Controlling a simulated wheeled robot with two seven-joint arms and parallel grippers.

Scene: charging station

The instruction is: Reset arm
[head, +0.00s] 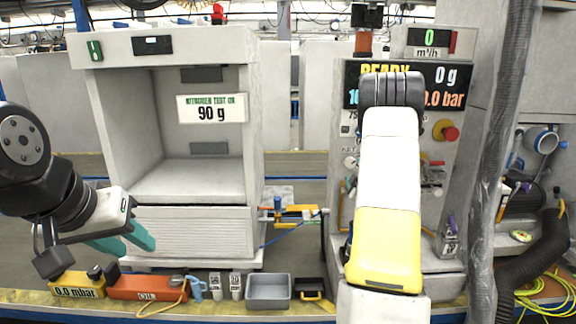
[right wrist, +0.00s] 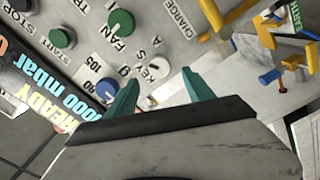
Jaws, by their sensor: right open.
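My left gripper (head: 136,248) is at the left of the head view, in front of the white cabinet's lower louvred front. Its two teal fingers are apart with nothing between them. My right arm, white and yellow, rises in front of the control panel (head: 350,125) in the head view and hides its middle and its own gripper. In the right wrist view my right gripper (right wrist: 160,84) is open and empty. Its teal fingers point at the panel face, near the key switch (right wrist: 158,68), the blue knob (right wrist: 108,91) and the green fan knob (right wrist: 121,23). Contact cannot be told.
The white cabinet (head: 160,48) is open and empty, with a "90 g" sign inside. On the front ledge are an orange box (head: 140,289), a grey tray (head: 268,303) and a small black bin (head: 310,285). A grey hose (head: 490,170) hangs right of my right arm.

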